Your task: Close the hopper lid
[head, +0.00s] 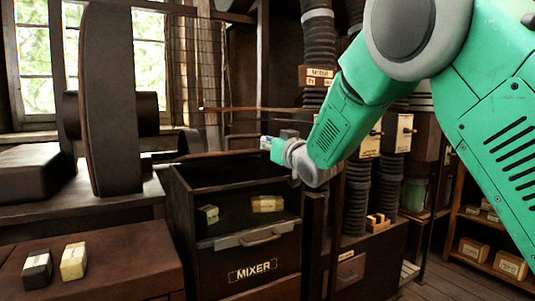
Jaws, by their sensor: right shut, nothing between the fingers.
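The hopper (190,235) is a dark open-topped box with a MIXER label and a metal handle on its front, at the centre of the head view. Its mouth is uncovered, and a pale yellow block (267,203) and a second pale block (208,215) show inside. I cannot clearly tell the lid from the dark parts at the back of the hopper. My right gripper (272,147) is shut and empty, by the hopper's back right edge. Whether it touches anything there is unclear. My left gripper is out of view.
A dark bench (100,270) at the front left holds a black block (37,272) and a yellow block (74,261). A large dark machine (110,100) stands behind it. Ribbed hoses (357,195) and cabinets stand right of the hopper. A shelf with boxes (473,250) is at far right.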

